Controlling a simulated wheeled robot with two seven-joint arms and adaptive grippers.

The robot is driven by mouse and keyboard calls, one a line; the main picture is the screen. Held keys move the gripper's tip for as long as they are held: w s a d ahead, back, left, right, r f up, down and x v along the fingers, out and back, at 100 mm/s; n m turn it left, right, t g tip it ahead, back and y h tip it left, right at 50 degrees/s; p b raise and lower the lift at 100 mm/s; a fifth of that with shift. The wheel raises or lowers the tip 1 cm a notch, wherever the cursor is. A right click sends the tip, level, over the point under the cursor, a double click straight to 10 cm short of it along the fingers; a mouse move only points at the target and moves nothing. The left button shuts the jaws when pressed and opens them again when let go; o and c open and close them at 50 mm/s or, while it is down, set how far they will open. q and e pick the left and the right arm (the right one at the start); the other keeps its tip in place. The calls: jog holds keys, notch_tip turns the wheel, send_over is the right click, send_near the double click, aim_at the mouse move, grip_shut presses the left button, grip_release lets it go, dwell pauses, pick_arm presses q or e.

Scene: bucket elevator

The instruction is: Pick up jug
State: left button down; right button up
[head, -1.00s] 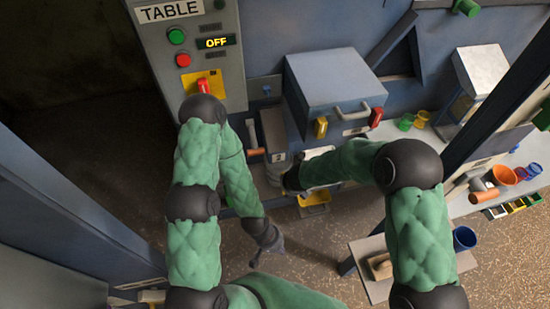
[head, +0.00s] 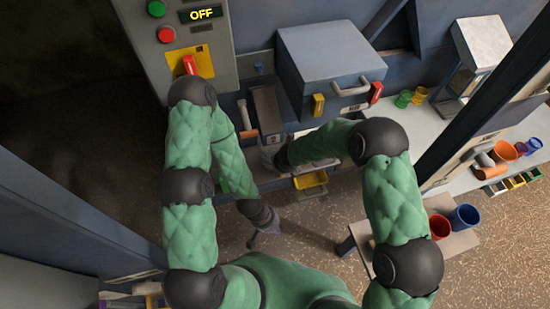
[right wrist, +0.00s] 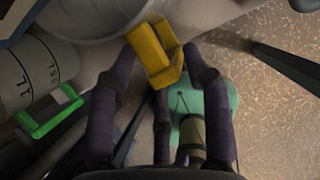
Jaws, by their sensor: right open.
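In the right wrist view a pale grey rounded vessel (right wrist: 95,18), which looks like a jug, is cut off by the top edge. A yellow angular piece (right wrist: 155,52), perhaps its handle, lies between the fingertips of my right gripper (right wrist: 155,65). The fingers are apart, and I cannot tell whether they touch it. A second pale jug (right wrist: 40,75) with volume marks and a green handle (right wrist: 50,115) is at the left. In the head view my right gripper is mostly hidden behind its arm. My left gripper (head: 265,232) hangs low, its jaw state unclear.
A blue-grey box (head: 330,65) with a handle stands on the bench beyond the grippers. A small table at right holds a red cup (head: 439,226) and a blue cup (head: 464,217). Speckled floor is open in front.

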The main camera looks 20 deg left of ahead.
jog(key=shift+x, duration=1.25)
grip_shut()
jog(key=shift+r, duration=0.1)
